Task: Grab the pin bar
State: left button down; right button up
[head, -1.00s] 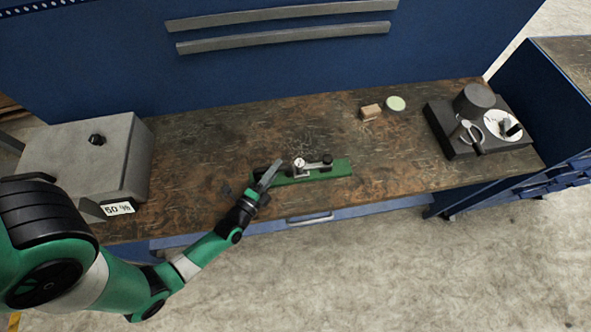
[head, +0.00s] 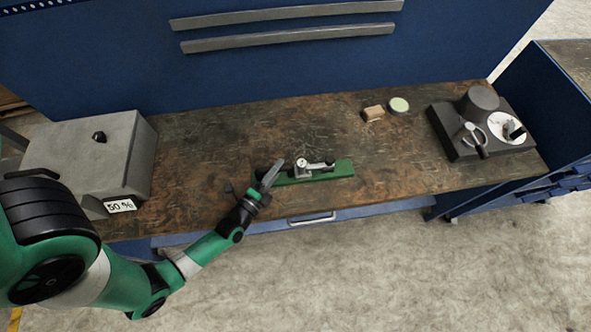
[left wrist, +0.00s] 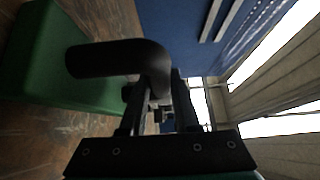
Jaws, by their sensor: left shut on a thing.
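A black bar with a rounded bend (left wrist: 120,60), which I take for the pin bar, fills the middle of the left wrist view. Its bent end lies between the fingers of my left gripper (left wrist: 155,95), which is shut on it. In the head view my left gripper (head: 270,174) is at the left end of the green fixture (head: 341,170), close to the table's front edge. The bar is hard to make out there. The green fixture carries a small dial and clamp, and its green side (left wrist: 50,60) shows at left in the wrist view. My right gripper is not in view.
A grey box (head: 75,155) with a black knob stands at the left of the wooden bench (head: 220,135). A small wooden block (head: 373,113) and a pale green disc (head: 399,104) lie at the back. A dark stand (head: 455,147) with tools is at right.

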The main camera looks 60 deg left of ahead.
pick_arm(q)
notch_tip(320, 180, up, 10)
jog(key=p, duration=0.6)
jog(key=shift+f, duration=0.1)
jog(key=shift+r, duration=0.25)
